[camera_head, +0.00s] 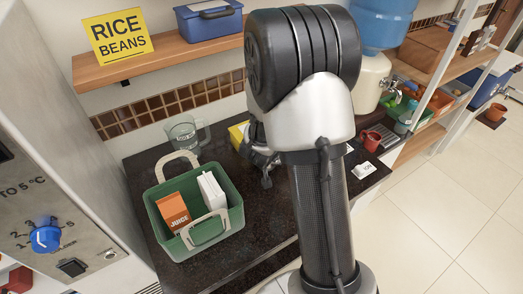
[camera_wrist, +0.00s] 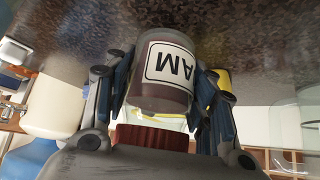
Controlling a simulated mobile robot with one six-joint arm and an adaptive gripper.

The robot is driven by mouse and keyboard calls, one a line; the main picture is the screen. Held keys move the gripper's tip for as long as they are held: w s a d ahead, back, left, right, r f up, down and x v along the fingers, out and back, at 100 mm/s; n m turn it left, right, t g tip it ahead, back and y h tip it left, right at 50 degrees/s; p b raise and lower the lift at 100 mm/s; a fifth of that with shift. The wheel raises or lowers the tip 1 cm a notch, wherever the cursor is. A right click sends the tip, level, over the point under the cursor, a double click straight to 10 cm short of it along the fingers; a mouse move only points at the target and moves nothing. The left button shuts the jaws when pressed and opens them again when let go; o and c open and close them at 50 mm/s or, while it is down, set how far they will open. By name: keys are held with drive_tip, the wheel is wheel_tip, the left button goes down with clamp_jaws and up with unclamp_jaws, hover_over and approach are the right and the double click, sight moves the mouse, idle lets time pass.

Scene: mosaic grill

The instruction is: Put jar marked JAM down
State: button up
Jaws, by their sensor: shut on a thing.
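The jam jar (camera_wrist: 162,92) shows in the wrist view as a clear jar with dark contents and a white label. The letters "AM" read upside down in that view. My gripper (camera_wrist: 161,72) is shut on it, with a finger on each side. The dark speckled counter (camera_wrist: 255,40) fills the top of that view, close to the jar; I cannot tell whether they touch. In the head view my gripper (camera_head: 262,165) is over the counter, partly behind my arm, and the jar is hidden there.
A green basket (camera_head: 157,222) with a juice carton (camera_head: 173,211) and a white box (camera_head: 212,190) stands left of my gripper. A glass pitcher (camera_head: 183,136) and a yellow thing (camera_head: 237,135) are behind. A red mug (camera_head: 371,140) stands right. A shelf (camera_head: 160,61) overhangs the back.

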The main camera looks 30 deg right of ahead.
drive_tip(key=shift+w+a+f+b, duration=0.1)
drive_tip(key=shift+w+f+b, duration=0.7)
drive_tip(key=shift+f, duration=0.15)
drive_tip(key=shift+s+f, duration=0.1)
drive_tip(key=shift+s, duration=0.05)
drive_tip(key=shift+c, duration=0.7)
drive_tip(key=shift+s+r, duration=0.4)
drive_tip(key=shift+s, duration=0.25)
drive_tip(key=shift+w+f, duration=0.3)
drive_tip(key=o, duration=1.3)
drive_tip(key=shift+s, duration=0.2)
drive_tip(key=shift+c, duration=0.2)
drive_tip(key=shift+o, duration=1.4)
drive_tip(key=shift+w, duration=0.1)
